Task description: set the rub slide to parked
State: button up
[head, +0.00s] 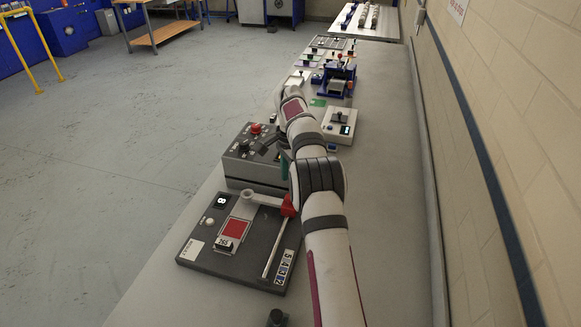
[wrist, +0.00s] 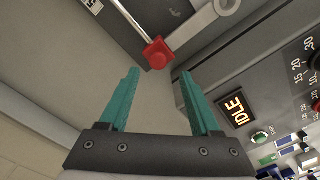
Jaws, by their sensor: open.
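A dark grey flat rub tester (head: 190,245) lies on the bench in the head view, with a red patch (head: 235,229) and a pale rod (head: 273,245). A red block, seemingly the slide's handle (head: 288,206), sits at the rod's far end, beside a grey arm with a ring (head: 248,195). In the wrist view the red block (wrist: 157,53) is just beyond and between the teal fingertips of my gripper (wrist: 158,72). My gripper is open and empty, apart from the block. In the head view my arm hides most of the gripper; a bit of teal shows.
A grey control box (head: 253,170) with knobs and a red button stands just behind the tester; the wrist view shows its lit IDLE display (wrist: 236,107) close at right. A white device (head: 339,122) and a blue one (head: 336,78) stand farther along. The wall runs along the right.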

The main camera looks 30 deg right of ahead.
notch_tip(320, 180, up, 8)
jog(key=shift+f, duration=0.25)
jog(key=s+a+r+n+y, duration=0.1)
jog(key=s+a+r+n, duration=0.35)
jog(key=s+a, duration=0.4)
jog(key=s+a+r+n, duration=0.3)
jog(key=s+a+r, duration=0.2)
jog(key=s+a, duration=0.35)
jog(key=s+a+f+n, duration=0.1)
jog(key=s+a+f, duration=0.1)
jog(key=s, duration=0.5)
jog(key=s+a+f+n, duration=0.2)
jog(key=s+f, duration=0.1)
jog(key=s, duration=0.4)
jog(key=s+a+f+n, duration=0.2)
jog(key=s+a+f, duration=0.1)
jog(key=s, duration=0.4)
jog(key=shift+s+f+y, duration=0.35)
jog(key=shift+s+y, duration=0.05)
